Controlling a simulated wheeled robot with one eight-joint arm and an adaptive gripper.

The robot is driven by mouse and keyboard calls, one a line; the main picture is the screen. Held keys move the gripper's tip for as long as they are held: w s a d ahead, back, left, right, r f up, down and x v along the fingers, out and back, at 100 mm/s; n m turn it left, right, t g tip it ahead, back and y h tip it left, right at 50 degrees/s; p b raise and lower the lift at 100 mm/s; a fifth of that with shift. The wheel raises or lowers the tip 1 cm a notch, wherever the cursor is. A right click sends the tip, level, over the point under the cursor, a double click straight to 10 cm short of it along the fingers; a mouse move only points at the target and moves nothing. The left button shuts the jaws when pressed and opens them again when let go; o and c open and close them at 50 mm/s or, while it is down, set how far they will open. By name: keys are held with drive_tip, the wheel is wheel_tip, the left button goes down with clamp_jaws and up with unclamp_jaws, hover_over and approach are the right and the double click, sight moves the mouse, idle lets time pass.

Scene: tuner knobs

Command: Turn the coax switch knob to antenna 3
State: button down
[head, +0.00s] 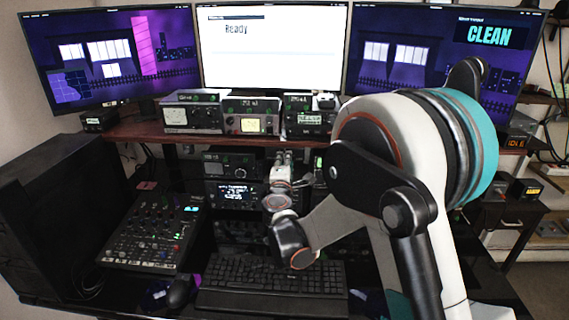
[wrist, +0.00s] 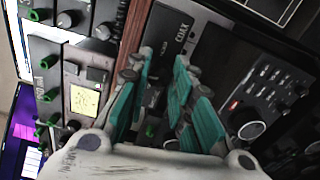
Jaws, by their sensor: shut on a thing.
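The coax switch is a dark box (wrist: 172,38) with a COAX label, under the wooden shelf. In the head view my gripper (head: 282,157) reaches in under the shelf, partly behind my own arm.
A radio (head: 237,193) with a lit display sits just below the coax switch; its large dial (wrist: 251,130) shows in the wrist view. Metered boxes (head: 192,114) stand on the shelf (head: 135,131) above. A keyboard (head: 270,275), mouse (head: 181,290) and mixer (head: 150,235) lie on the desk.

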drive_tip(key=m, duration=0.9)
drive_tip(key=shift+f, duration=0.15)
idle(0.4)
drive_tip(key=c, duration=1.4)
unclamp_jaws()
drive_tip(key=shift+s, duration=0.1)
drive_tip(key=s, duration=1.2)
drive_tip(key=shift+a, duration=0.25)
drive_tip(key=shift+w, duration=0.1)
